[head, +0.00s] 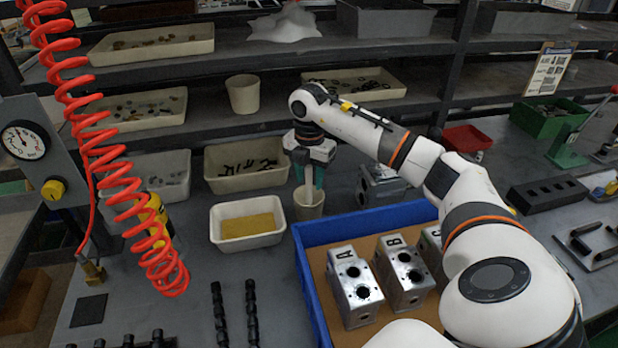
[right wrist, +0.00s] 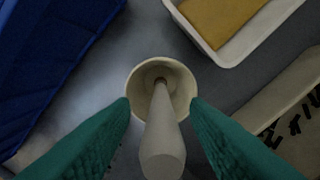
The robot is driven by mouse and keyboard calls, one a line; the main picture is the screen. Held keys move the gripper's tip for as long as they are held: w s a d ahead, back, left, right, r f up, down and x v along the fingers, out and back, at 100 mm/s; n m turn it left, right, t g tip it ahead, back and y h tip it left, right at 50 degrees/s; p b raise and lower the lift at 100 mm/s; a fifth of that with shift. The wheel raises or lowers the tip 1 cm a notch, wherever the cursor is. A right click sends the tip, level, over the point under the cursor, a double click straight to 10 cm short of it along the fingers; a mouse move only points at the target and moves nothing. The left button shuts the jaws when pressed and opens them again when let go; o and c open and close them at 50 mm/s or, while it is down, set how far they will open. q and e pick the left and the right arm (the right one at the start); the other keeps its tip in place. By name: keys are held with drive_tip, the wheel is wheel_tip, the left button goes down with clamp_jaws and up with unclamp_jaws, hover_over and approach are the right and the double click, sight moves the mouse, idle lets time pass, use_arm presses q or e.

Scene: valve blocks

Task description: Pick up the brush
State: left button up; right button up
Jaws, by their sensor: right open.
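The brush (right wrist: 163,145) stands with its pale handle up in a cream cup (right wrist: 144,85); its lower end is hidden inside. In the head view the cup (head: 308,203) stands on the bench between a white tray and the blue crate, and the brush handle (head: 309,187) rises from it. My right gripper (head: 307,176) points down just above the cup. Its green fingers are open, one on each side of the handle, with gaps visible in the right wrist view (right wrist: 159,104). My left gripper is not in view.
The white tray (head: 217,227) with a yellow sponge (head: 248,225) is left of the cup. The blue crate (head: 303,267) with metal valve blocks (head: 355,289) is at right. A bin of black parts (head: 215,186) is behind. A red coiled hose (head: 120,187) hangs at left.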

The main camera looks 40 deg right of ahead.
drive_tip(key=shift+w+f, duration=0.1)
drive_tip(key=shift+f, duration=0.55)
clamp_jaws()
drive_tip(key=shift+r, duration=0.15)
